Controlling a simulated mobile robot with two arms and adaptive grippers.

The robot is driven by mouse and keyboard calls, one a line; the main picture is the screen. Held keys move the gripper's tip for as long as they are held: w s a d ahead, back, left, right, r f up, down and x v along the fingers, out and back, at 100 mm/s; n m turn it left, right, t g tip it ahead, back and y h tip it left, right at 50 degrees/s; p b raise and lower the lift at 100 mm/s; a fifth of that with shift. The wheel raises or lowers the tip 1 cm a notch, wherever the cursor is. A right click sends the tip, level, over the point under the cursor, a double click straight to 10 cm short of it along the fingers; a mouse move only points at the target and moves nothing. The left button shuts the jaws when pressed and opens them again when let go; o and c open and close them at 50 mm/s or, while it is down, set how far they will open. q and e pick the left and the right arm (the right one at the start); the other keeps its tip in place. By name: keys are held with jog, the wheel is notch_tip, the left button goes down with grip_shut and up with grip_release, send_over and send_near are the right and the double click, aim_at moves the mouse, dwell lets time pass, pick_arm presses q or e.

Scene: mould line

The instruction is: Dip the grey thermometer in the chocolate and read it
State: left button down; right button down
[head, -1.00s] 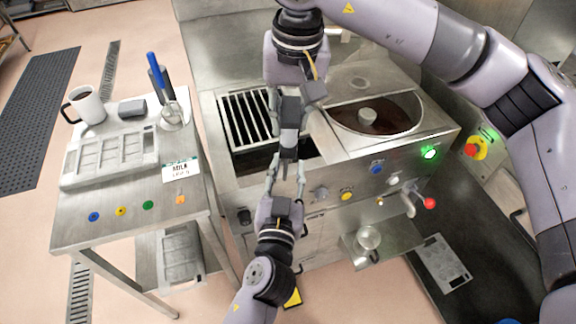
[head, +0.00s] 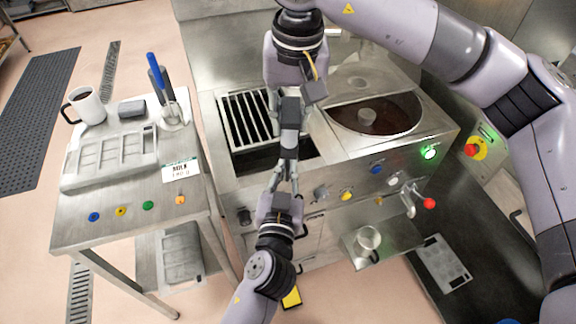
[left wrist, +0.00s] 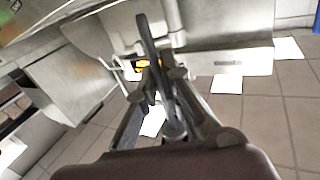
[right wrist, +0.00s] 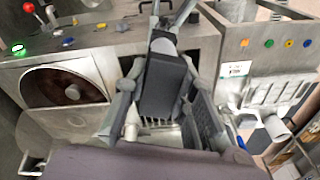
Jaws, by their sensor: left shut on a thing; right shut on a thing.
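A dark grey block-shaped body (head: 291,112), which I take for the grey thermometer, is between the fingers of my right gripper (head: 290,135). It shows large in the right wrist view (right wrist: 164,85), with a rounded lighter end. My left gripper (head: 287,168) comes from below and is shut at its lower end; both grippers hold it. In the left wrist view the left fingers (left wrist: 172,120) are close together. No probe tip or reading can be made out. Dark chocolate (head: 385,118) fills the round tank (head: 419,128) to the right, also in the right wrist view (right wrist: 75,92).
A slotted grate (head: 246,118) lies behind the grippers. The left table (head: 120,215) bears a mug (head: 87,106), a mould (head: 110,160), a grey block (head: 132,108), a label card (head: 181,171) and a holder with a blue-handled tool (head: 157,70). A cup (head: 367,239) stands below the tap.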

pick_arm(q)
jog(key=shift+d, duration=0.1)
pick_arm(e)
jog(key=shift+a, duration=0.1)
jog(key=c, duration=1.2)
grip_release()
jog(key=shift+c, duration=0.2)
jog(key=shift+r, duration=0.1)
